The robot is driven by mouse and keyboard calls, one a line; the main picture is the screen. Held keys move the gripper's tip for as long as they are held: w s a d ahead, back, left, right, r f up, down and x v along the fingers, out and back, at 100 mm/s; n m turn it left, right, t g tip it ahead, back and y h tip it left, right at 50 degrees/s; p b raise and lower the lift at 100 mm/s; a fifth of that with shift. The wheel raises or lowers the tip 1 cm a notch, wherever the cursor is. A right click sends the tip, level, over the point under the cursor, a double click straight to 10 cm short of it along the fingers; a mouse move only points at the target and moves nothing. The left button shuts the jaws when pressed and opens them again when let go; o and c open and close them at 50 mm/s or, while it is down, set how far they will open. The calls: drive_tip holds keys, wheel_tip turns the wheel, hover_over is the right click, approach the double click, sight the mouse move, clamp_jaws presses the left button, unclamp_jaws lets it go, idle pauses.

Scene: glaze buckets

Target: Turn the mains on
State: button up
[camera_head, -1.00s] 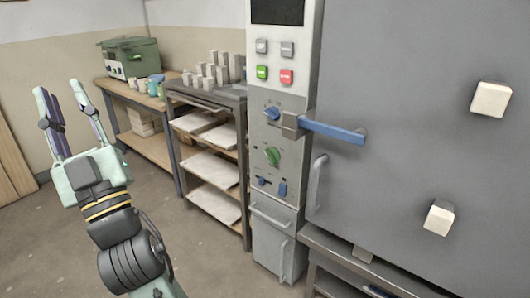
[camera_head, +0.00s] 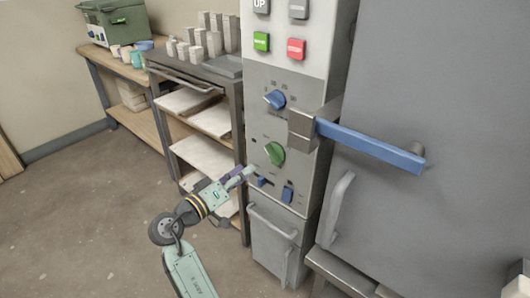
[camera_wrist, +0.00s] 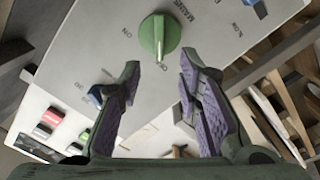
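The mains switch is a green round knob (camera_head: 275,153) on the front of the grey control panel, below a blue knob (camera_head: 275,100). My gripper (camera_head: 250,172) is in front of the panel, just lower left of the knob. In the wrist view my gripper (camera_wrist: 160,72) is open, its purple-padded fingers apart and empty. The knob shows beyond the fingertips, between them; contact is not visible.
Blue switches (camera_head: 287,193) sit below the green knob. A blue-handled lever (camera_head: 370,148) juts out to the right of the panel, before the large grey door (camera_head: 450,80). A shelved rack (camera_head: 195,102) stands left of the panel. The floor (camera_head: 90,210) at left is clear.

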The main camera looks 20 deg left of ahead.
sight(268, 154)
drive_tip(key=p+x, duration=0.2)
drive_tip(key=x, duration=0.7)
drive_tip(key=shift+w+d, duration=0.1)
drive_tip(key=shift+w, duration=0.1)
clamp_jaws()
